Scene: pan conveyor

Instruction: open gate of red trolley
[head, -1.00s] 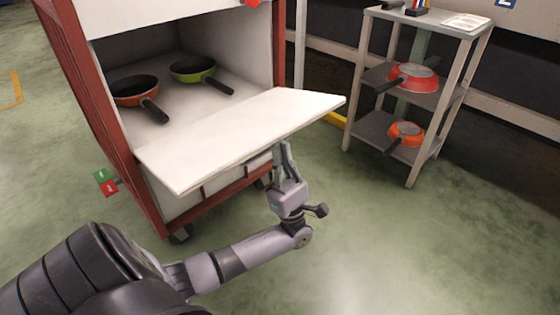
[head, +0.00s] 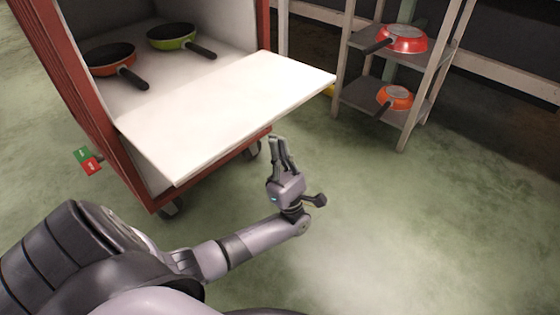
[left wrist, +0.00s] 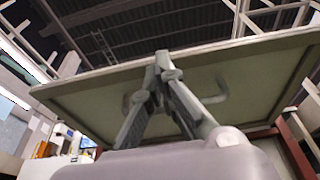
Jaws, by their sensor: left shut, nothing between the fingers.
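The red trolley (head: 88,105) stands at the left in the head view. Its white gate (head: 225,110) is folded down and sticks out roughly level at the front of the open compartment. My left gripper (head: 278,142) is just off the gate's front right edge, fingers pointing up, shut and empty. In the left wrist view the gate's underside (left wrist: 255,80) spans above and behind the shut fingers (left wrist: 161,58), and a handle shape shows partly behind them. I cannot tell whether they touch the gate. My right gripper is not in view.
An orange pan (head: 112,58) and a green pan (head: 173,38) lie inside the trolley. A grey shelf (head: 372,102) with red pan (head: 404,40) and orange-red pan (head: 395,97) stands at the back right. The green floor (head: 430,220) at the right is clear.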

